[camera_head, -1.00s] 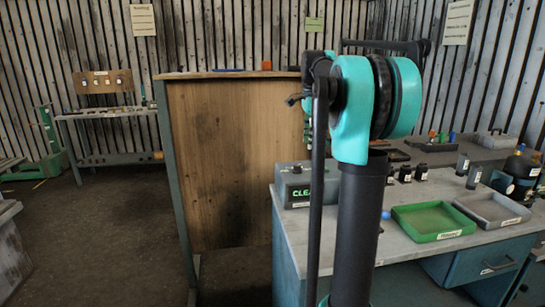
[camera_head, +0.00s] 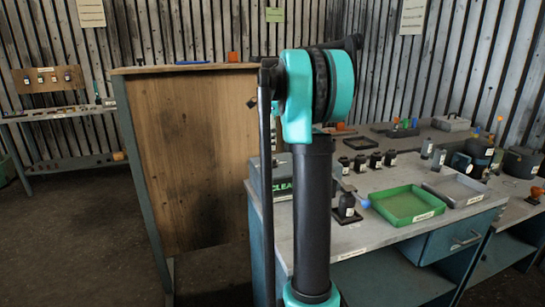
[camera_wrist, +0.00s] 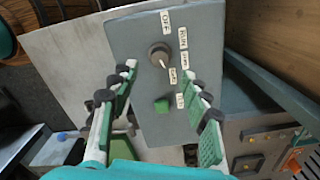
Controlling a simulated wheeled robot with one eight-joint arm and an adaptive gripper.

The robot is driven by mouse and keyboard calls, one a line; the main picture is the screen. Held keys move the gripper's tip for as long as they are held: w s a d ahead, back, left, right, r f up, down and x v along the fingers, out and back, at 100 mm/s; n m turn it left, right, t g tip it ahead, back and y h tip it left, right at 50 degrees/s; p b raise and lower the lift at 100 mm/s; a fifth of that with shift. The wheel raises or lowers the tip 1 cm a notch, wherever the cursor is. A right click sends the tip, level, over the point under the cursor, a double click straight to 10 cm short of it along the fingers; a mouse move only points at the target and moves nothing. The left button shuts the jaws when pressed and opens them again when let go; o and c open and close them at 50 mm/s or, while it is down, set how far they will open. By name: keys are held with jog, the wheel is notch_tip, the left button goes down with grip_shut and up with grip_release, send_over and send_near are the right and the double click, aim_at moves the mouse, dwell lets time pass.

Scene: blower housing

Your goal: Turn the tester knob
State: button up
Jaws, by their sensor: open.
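In the wrist view a grey tester panel (camera_wrist: 138,35) fills the middle. It carries a round dark knob (camera_wrist: 159,53) with a pale pointer toward the lower right, ringed by white labels such as OFF and RUN. A green button (camera_wrist: 161,105) sits below it. My gripper (camera_wrist: 160,78) is open, its green-padded fingers spread on either side of the panel's middle, with nothing between them; I cannot tell the gap to the panel.
The workbench (camera_head: 355,238) holds a green tray (camera_head: 408,205), a grey tray (camera_head: 455,190) and several small dark bottles (camera_head: 376,160). A tall wooden board (camera_head: 190,150) stands to the left. Open floor (camera_head: 75,235) lies at the far left.

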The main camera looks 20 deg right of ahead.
aim_at(273, 159)
notch_tip(273, 159, down, 6)
jog(key=shift+f, duration=0.25)
grip_shut()
dwell(0.4)
